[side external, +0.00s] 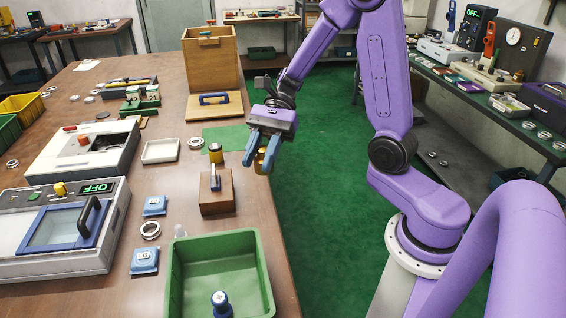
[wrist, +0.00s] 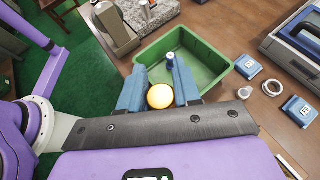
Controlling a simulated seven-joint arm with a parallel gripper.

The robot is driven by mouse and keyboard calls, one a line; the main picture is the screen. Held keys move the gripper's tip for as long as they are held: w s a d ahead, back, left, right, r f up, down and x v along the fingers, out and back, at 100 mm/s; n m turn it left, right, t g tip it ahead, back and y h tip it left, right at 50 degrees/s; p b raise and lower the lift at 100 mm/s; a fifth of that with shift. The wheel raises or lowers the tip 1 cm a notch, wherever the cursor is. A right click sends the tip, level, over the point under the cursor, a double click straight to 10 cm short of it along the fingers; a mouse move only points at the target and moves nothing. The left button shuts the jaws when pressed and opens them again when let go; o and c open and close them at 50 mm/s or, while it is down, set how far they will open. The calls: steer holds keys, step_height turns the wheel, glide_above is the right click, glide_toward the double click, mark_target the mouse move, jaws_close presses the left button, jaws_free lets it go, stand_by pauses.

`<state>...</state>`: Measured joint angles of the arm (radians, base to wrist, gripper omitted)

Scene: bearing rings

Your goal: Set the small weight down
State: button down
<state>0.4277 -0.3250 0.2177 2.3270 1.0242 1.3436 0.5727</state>
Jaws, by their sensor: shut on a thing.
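The small weight (side external: 261,160) is brass-coloured and sits between the blue fingers of my gripper (side external: 259,164). In the wrist view the weight (wrist: 160,96) shows as a round yellow top between the fingertips of my gripper (wrist: 160,92). My gripper is shut on it, pointing down near the table's right edge. Its underside is partly hidden, and I cannot tell its exact height. A second brass weight with a dark top (side external: 216,153) stands on the table to the left of my gripper, by a green mat (side external: 225,136).
A wooden block with a blue-grey handle (side external: 217,198) stands just left and in front of my gripper. A green bin (side external: 176,285) is at the front, also in the wrist view (wrist: 208,48). A wooden stand (side external: 212,60) is behind. A white tray (side external: 161,152) lies left.

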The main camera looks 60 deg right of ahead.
steer(key=w+a+r+m+t, duration=0.1)
steer(key=w+r+m+t, duration=0.4)
steer(key=w+m+t, duration=0.15)
step_height(320, 180, down, 29)
steer(key=shift+s+r, duration=0.1)
stand_by(1.0)
steer(key=shift+f, duration=0.55)
stand_by(0.6)
steer(key=c, duration=0.7)
jaws_free()
